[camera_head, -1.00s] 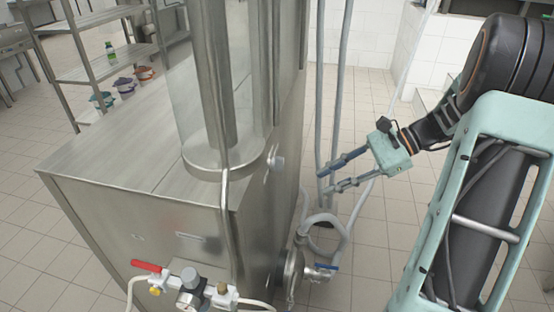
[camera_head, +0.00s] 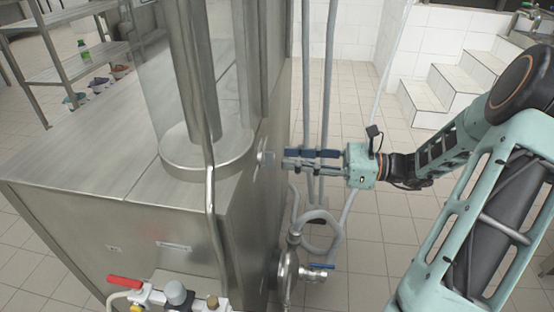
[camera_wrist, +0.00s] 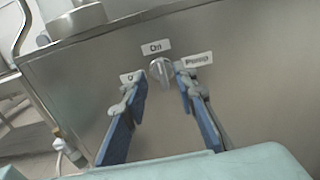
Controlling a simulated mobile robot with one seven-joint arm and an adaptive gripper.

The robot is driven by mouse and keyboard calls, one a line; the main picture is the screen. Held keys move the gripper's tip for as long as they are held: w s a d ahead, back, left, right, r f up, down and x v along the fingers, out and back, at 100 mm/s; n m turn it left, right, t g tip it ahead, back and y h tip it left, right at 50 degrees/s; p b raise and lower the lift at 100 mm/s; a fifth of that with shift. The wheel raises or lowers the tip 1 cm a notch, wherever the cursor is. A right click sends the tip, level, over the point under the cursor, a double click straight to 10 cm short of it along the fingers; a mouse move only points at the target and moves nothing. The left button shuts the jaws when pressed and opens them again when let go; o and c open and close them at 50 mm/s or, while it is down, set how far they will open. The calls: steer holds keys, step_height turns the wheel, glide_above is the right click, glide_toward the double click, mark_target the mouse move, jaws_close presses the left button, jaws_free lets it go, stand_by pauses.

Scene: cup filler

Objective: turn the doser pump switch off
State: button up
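The doser pump switch (camera_wrist: 161,72) is a pale grey knob on the steel side panel, under a "Ctrl" label (camera_wrist: 156,47). A "Pump" label (camera_wrist: 198,60) is at its right, and a partly covered label (camera_wrist: 130,77) is at its left. In the wrist view my gripper (camera_wrist: 160,84) is open, with a finger on each side of the knob; contact cannot be told.
The steel machine (camera_head: 85,180) with a clear cylinder on top fills the left. A red-handled valve (camera_head: 125,282) is on its front. Floor at right is free.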

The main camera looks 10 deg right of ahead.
mark_target(270, 160)
steer(key=shift+b+x, duration=0.35)
steer(key=shift+x, duration=1.8)
steer(key=shift+c, duration=0.4)
jaws_close()
